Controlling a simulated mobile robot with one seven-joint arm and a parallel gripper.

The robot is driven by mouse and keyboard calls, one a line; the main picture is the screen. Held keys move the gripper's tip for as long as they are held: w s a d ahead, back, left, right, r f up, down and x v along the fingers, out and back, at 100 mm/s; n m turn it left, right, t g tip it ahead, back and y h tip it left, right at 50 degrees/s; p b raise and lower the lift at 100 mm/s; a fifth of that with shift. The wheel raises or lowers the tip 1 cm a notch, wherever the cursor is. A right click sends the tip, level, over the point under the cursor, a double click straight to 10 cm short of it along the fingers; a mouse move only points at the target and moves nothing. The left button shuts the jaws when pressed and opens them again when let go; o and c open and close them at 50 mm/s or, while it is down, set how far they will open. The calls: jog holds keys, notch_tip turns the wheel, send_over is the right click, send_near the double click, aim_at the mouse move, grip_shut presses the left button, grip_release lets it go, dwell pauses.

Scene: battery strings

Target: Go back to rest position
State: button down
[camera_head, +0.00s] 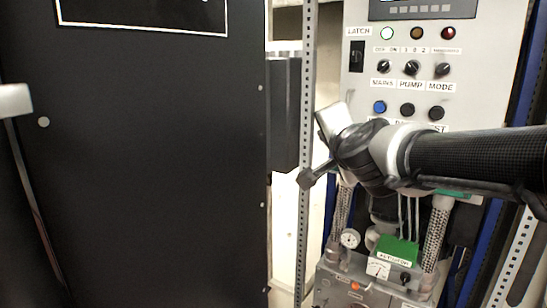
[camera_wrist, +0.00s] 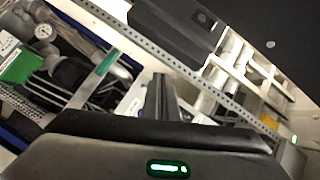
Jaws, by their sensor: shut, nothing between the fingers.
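My gripper (camera_head: 307,180) is in the middle of the head view, in front of the perforated metal post and left of the control panel. My arm reaches in from the right edge across the lower part of the panel. In the wrist view the gripper fingers (camera_wrist: 160,92) are together, with nothing visible between them. The fingers appear clear of the post and the equipment, though the exact gap cannot be told.
The grey control panel (camera_head: 365,100) carries lamps, knobs and buttons; my arm hides part of its lower labels. Below are a green-topped box (camera_head: 397,248), a gauge (camera_head: 349,239) and braided hoses. A perforated post (camera_head: 308,90) and large black cabinet (camera_head: 150,150) stand left.

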jog(key=s+a+f+n+g+y, duration=0.3)
jog(key=s+f+n+g, duration=0.3)
jog(key=s+f+n, duration=0.6)
jog(key=s+d+f+g+h, duration=0.1)
jog(key=s+d+f+g, duration=0.1)
jog(key=s+f, duration=0.2)
jog(key=s+d+f+g+h, duration=0.2)
jog(key=s+d+f, duration=0.1)
jog(key=s, duration=0.8)
jog(key=shift+f+n+g+h, duration=0.3)
jog(key=shift+f+n, duration=0.1)
jog(key=shift+f, duration=0.1)
